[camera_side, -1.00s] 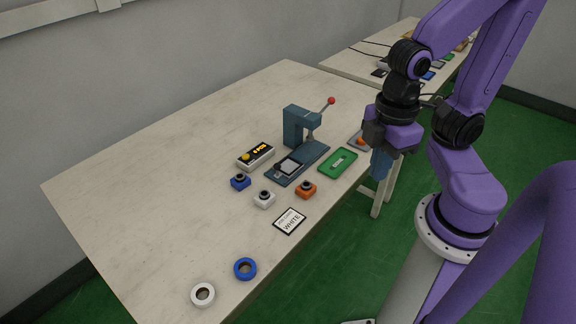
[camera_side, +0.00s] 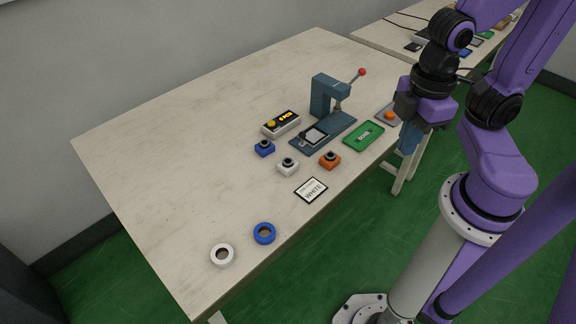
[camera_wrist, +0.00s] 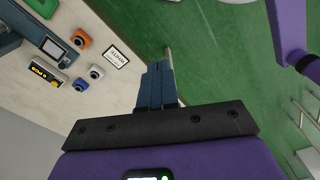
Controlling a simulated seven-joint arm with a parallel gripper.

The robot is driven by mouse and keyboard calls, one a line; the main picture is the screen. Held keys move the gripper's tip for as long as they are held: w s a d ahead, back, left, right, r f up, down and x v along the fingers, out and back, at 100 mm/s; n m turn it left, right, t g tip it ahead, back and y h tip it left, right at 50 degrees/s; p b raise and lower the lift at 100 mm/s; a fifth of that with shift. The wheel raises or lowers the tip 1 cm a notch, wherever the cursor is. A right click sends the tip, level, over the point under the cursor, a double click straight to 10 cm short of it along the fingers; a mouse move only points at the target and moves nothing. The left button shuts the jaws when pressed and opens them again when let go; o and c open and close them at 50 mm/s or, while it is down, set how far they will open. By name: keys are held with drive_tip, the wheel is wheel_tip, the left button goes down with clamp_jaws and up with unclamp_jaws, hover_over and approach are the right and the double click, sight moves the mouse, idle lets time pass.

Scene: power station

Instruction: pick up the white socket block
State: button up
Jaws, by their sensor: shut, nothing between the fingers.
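The white socket block (camera_side: 288,167) stands on the pale table, between the blue block (camera_side: 265,148) and the orange block (camera_side: 330,160). It is a small white cube with a dark round socket on top. It also shows in the wrist view (camera_wrist: 96,72), left of my fingers. My gripper (camera_side: 408,148) hangs beyond the table's right edge, well apart from the white block. In the wrist view its blue fingers (camera_wrist: 157,66) are together with nothing between them.
A card reading WHITE (camera_side: 311,190) lies in front of the blocks. A blue-grey press (camera_side: 325,95), a display box (camera_side: 281,123) and a green plate (camera_side: 363,137) stand behind. A white ring (camera_side: 222,256) and blue ring (camera_side: 264,233) lie near the front. The table's left is clear.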

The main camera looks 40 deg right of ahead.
drive_tip(key=o, duration=1.4)
drive_tip(key=n, duration=0.6)
hover_over(288, 161)
wheel_tip(288, 161, down, 9)
drive_tip(key=f, duration=1.2)
drive_tip(key=shift+w+d, duration=0.2)
drive_tip(key=shift+d, duration=0.1)
drive_tip(key=shift+s+a+f, duration=0.1)
drive_tip(key=shift+a+f, duration=0.05)
drive_tip(key=shift+f, duration=1.15)
drive_tip(key=shift+s+a+f, duration=0.1)
drive_tip(key=shift+a+f, duration=0.05)
drive_tip(key=shift+f, duration=1.1)
